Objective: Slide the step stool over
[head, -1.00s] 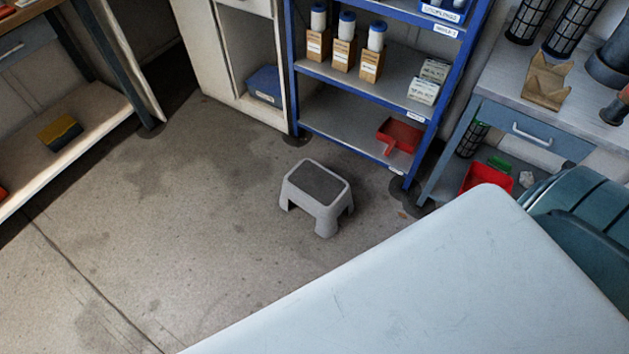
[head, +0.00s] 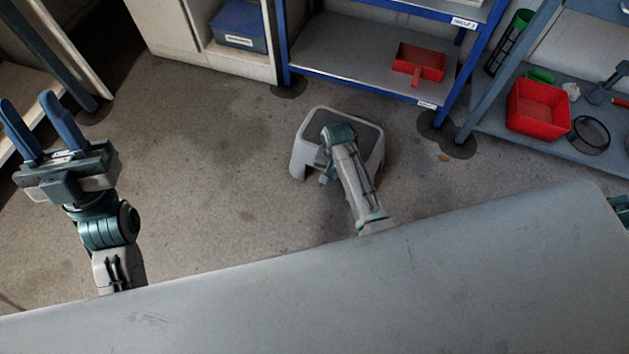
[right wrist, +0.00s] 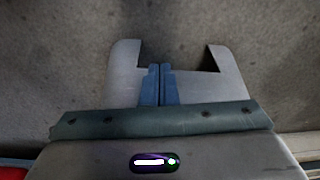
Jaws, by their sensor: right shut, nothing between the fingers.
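The step stool (head: 369,140), light grey with a dark top, stands upright on the floor in front of the blue shelf. My right arm reaches down over it and covers much of its top. In the right wrist view, my right gripper (right wrist: 160,84) is shut and empty, its blue fingers overlapping the stool's grey side (right wrist: 125,75). Whether they touch it I cannot tell. In the head view the right fingertips are hidden by the arm. My left gripper (head: 40,125) is open and empty, raised at the left, away from the stool, with its fingers apart.
The blue shelf (head: 350,65) stands behind the stool, with a red scoop (head: 420,62) on its bottom board. A red bin (head: 538,108) is on the low shelf at the right. Bare floor (head: 220,170) lies left of the stool.

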